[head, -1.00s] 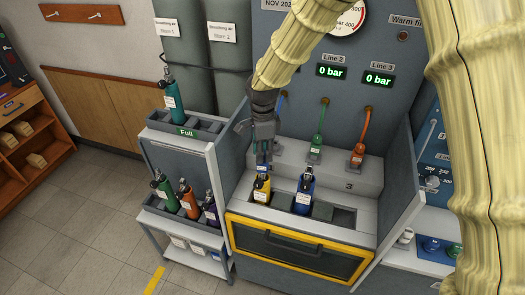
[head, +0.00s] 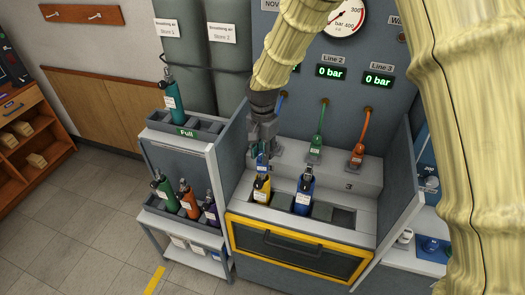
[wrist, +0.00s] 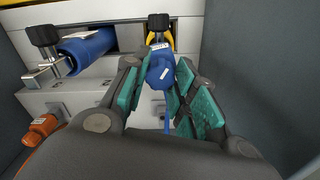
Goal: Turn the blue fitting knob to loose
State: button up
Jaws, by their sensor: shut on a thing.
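The blue fitting knob (wrist: 161,66) sits between the teal-padded fingers of my gripper (wrist: 158,85) in the wrist view, with a white label on its face. A blue hose runs down from it. In the head view my gripper (head: 260,152) is shut on the blue fitting (head: 262,161), just above the yellow cylinder (head: 262,188) in the bench. The cylinder's black valve knob (wrist: 158,22) shows beyond the fitting. The turn position of the fitting cannot be read.
A blue cylinder (head: 303,196) stands right of the yellow one. Green (head: 316,146) and orange (head: 357,156) hoses hang at the back panel, where Line 2 and Line 3 displays read 0 bar. The right side wall (head: 398,185) bounds the bench. A rack (head: 180,160) with cylinders stands left.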

aim_at(262, 153)
jog(key=n, duration=0.4)
jog(key=shift+n, duration=0.3)
jog(key=shift+n+p, duration=0.35)
jog(key=shift+n, duration=1.45)
jog(key=o, duration=1.1)
jog(key=shift+c, duration=0.2)
notch_tip(262, 153, up, 12)
